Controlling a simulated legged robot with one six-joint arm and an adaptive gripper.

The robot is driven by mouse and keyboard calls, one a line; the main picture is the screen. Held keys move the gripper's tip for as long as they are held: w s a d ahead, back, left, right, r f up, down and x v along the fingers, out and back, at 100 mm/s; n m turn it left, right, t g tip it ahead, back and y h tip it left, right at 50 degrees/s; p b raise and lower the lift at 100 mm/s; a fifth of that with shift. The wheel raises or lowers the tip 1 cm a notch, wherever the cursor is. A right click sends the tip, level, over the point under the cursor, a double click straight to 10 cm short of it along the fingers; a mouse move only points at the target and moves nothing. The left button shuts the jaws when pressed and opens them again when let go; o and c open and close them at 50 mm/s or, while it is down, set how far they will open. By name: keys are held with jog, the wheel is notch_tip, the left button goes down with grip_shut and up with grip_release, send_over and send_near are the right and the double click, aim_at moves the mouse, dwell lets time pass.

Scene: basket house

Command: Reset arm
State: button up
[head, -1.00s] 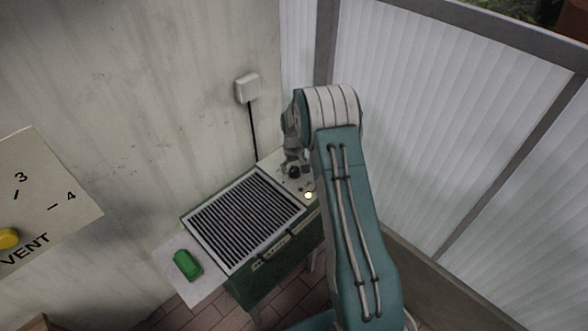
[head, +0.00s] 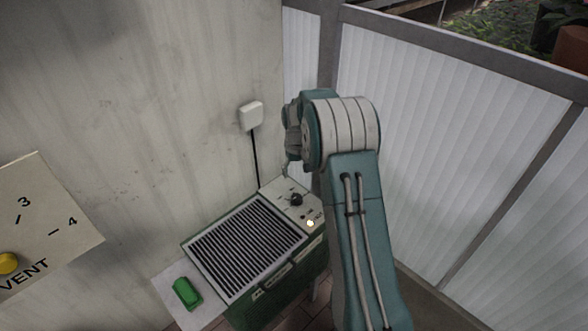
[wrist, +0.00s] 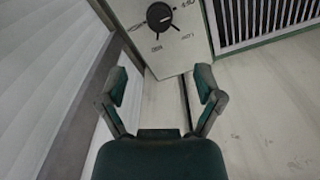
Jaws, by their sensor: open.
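My gripper (wrist: 160,90) is open and empty in the wrist view, its two dark green fingers spread apart. Beyond the fingertips, a black knob (wrist: 159,16) with a white pointer sits on a pale panel with printed marks. In the head view my arm reaches up from the lower right and bends at the top, and the fingers are mostly hidden behind it. The same knob (head: 296,199) shows on the panel of a green grill-topped unit (head: 272,288), below and apart from the arm's end.
A green object (head: 187,293) lies on the unit's white side shelf (head: 166,284). A white wall box (head: 251,116) has a black cable running down. A dial board (head: 45,225) stands at the left. Ribbed white panels (head: 440,130) close off the right side.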

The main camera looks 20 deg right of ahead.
jog(key=s+a+r+t, duration=0.1)
jog(key=s+a+r, duration=0.4)
jog(key=r, duration=0.5)
jog(key=s+a+r+t, duration=0.2)
jog(key=s+r, duration=0.6)
jog(key=r, duration=0.1)
jog(key=s+a+r+t, duration=0.1)
jog(key=s+a+r, duration=0.1)
jog(key=s, duration=0.9)
jog(key=s+a+r+t, duration=0.1)
jog(key=s+a+r, duration=0.1)
jog(key=s, duration=0.9)
jog(key=shift+a+t, duration=0.3)
jog(key=shift+a, duration=0.3)
